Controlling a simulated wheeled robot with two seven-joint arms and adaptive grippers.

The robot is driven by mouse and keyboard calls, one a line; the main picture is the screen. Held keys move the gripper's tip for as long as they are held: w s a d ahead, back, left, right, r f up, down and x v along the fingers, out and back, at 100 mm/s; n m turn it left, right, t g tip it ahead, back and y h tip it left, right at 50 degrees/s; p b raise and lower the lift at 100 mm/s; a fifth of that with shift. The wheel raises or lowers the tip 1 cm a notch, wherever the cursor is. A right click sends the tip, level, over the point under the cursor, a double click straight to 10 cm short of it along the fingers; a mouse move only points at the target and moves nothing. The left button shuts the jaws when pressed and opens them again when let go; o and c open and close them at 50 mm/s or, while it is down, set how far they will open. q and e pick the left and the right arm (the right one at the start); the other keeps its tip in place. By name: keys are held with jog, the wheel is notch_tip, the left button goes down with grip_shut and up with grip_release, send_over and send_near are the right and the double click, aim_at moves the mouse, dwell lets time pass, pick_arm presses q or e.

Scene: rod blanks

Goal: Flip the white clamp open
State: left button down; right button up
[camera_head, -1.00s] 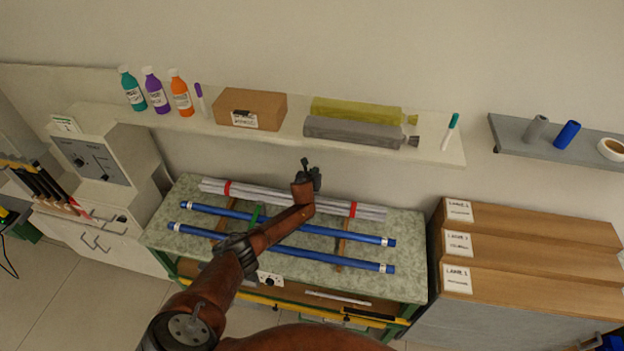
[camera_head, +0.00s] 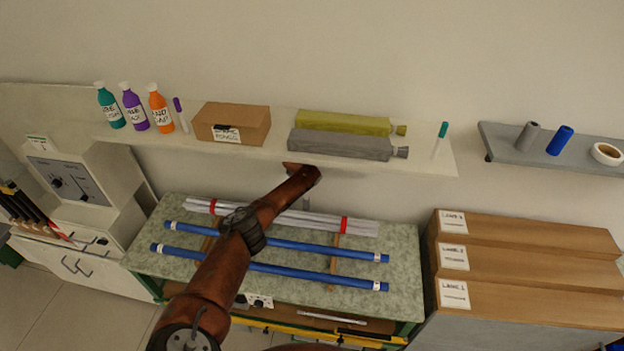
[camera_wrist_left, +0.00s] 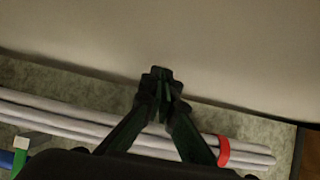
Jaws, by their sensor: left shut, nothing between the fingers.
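A bundle of white rods (camera_head: 275,217) with red bands lies along the back of the speckled bench; it also shows in the left wrist view (camera_wrist_left: 75,125). A green piece with a pale, whitish top (camera_wrist_left: 32,146) stands at the lower left of the wrist view, beside the bundle. It may be the white clamp, but I cannot tell for sure or see whether it is open. My left gripper (camera_wrist_left: 162,76) is shut and empty, above the bundle and pointing at the wall side. In the head view my own arm mostly hides it. My right gripper is not in view.
Two blue rods (camera_head: 325,250) lie in front of the bundle on wooden supports. A wall shelf (camera_head: 420,161) with bottles, a brown box (camera_head: 232,123) and wrapped packs hangs just above my wrist. Stepped wooden boxes (camera_head: 530,245) stand right of the bench (camera_head: 403,255).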

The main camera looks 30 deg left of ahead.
pick_arm(q)
jog(key=shift+a+f, duration=0.15)
jog(key=shift+f, duration=0.25)
jog(key=shift+s+r, duration=0.1)
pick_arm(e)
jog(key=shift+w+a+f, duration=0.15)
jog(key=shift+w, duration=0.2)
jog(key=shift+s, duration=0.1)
pick_arm(q)
jog(key=shift+d, duration=0.2)
jog(key=shift+s+d+r, duration=0.1)
jog(key=shift+s+r, duration=0.1)
jog(key=shift+r, duration=0.1)
jog(key=shift+s+r, duration=0.3)
jog(key=shift+r, duration=0.65)
jog(key=s+d, duration=0.3)
jog(key=s, duration=0.8)
jog(key=shift+s+d+r, duration=0.2)
jog(key=shift+d+r, duration=0.05)
jog(key=shift+d, duration=0.15)
